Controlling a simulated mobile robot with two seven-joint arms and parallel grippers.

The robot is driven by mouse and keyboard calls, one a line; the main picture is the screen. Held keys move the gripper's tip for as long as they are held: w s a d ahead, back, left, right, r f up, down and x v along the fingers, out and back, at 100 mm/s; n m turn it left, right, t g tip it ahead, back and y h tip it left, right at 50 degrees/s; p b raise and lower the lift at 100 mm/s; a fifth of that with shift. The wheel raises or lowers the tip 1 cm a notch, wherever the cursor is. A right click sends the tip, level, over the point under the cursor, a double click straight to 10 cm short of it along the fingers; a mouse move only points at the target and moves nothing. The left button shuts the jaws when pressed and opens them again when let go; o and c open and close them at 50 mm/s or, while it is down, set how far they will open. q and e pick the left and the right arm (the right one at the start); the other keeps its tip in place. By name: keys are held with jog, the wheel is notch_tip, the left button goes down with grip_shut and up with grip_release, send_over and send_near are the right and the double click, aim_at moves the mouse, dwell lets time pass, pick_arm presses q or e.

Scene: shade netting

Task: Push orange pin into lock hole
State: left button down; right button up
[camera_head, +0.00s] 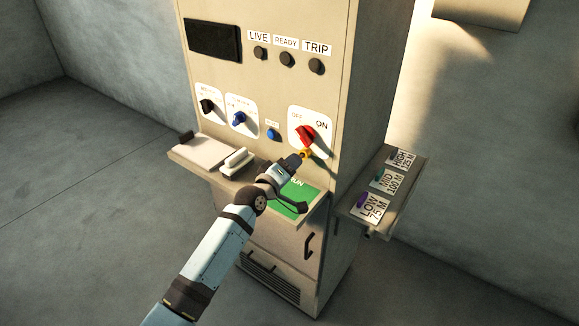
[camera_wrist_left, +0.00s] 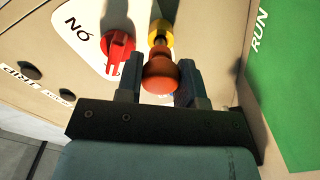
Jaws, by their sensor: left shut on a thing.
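The orange pin (camera_wrist_left: 160,75) sits between the fingers of my left gripper (camera_wrist_left: 158,84) in the wrist view, its rounded head towards the camera. My left gripper (camera_head: 299,158) is shut on it, close to the cabinet front. The yellow lock ring (camera_wrist_left: 161,32) lies just beyond the pin, in line with it. It also shows in the head view (camera_head: 305,153), at the gripper's tip and below the red OFF/ON switch (camera_head: 305,134). I cannot tell whether the pin's tip is inside the hole. My right gripper is not in view.
The cabinet's front shelf (camera_head: 320,212) carries a green RUN card (camera_head: 301,190) under my gripper and a white handled block (camera_head: 236,162). A side shelf (camera_head: 352,211) holds LOW, MID and HIGH labels. Blue (camera_head: 239,119) and black (camera_head: 207,106) knobs are left of the red switch.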

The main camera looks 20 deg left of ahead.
pick_arm(q)
jog(key=shift+w+d, duration=0.2)
jog(key=shift+w, duration=0.25)
dwell(0.7)
jog(key=shift+w+d, duration=0.2)
jog(key=shift+w, duration=0.4)
jog(key=c, duration=0.7)
grip_release()
jog(key=shift+o, duration=0.2)
jog(key=shift+s+a+f+b, duration=0.15)
jog(key=shift+s+b, duration=0.15)
jog(key=shift+s, duration=0.15)
jog(key=b+v, duration=0.1)
jog(key=v, duration=1.2)
jog(key=shift+r+b, duration=0.2)
jog(key=shift+b, duration=0.1)
jog(key=shift+f, duration=0.1)
